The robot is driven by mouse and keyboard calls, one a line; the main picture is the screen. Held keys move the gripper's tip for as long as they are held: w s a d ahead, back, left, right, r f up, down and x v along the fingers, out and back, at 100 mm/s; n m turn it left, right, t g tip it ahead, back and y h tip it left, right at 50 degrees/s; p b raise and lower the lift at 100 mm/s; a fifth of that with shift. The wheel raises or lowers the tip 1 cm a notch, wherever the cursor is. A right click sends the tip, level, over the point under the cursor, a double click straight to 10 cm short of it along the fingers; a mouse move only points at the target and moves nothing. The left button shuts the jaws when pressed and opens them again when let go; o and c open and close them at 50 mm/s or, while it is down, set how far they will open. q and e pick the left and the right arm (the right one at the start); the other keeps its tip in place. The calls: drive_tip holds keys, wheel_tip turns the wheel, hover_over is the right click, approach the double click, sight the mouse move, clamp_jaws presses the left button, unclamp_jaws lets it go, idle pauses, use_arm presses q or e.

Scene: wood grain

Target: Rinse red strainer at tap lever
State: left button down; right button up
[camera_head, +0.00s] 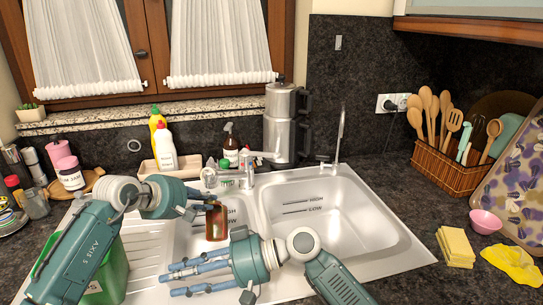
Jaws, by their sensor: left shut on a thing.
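My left gripper (200,202) is shut on a brown bottle-shaped thing (216,223) over the left sink basin, just in front of the tap. The tap (246,172) stands at the back rim of the sink, with its lever (262,154) at the top. My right gripper (168,280) comes in from the bottom right and points left. Its blue fingers are spread, with nothing between them, over the front left of the sink. I see no clear red strainer.
A steel double sink (340,212) fills the middle. A green container (112,272) stands at the left, partly behind my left arm. A pink bowl (486,221), yellow sponges (455,246) and a yellow cloth (512,264) lie at the right.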

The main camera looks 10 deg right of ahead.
drive_tip(key=w+d+r+t+h, duration=0.4)
drive_tip(key=w+d+t, duration=0.1)
drive_tip(key=w+d, duration=0.85)
drive_tip(key=n+t+h, duration=0.1)
drive_tip(key=t+h, duration=0.3)
drive_tip(key=t, duration=0.1)
approach(278, 155)
drive_tip(key=x, duration=1.3)
drive_tip(key=shift+s, duration=0.1)
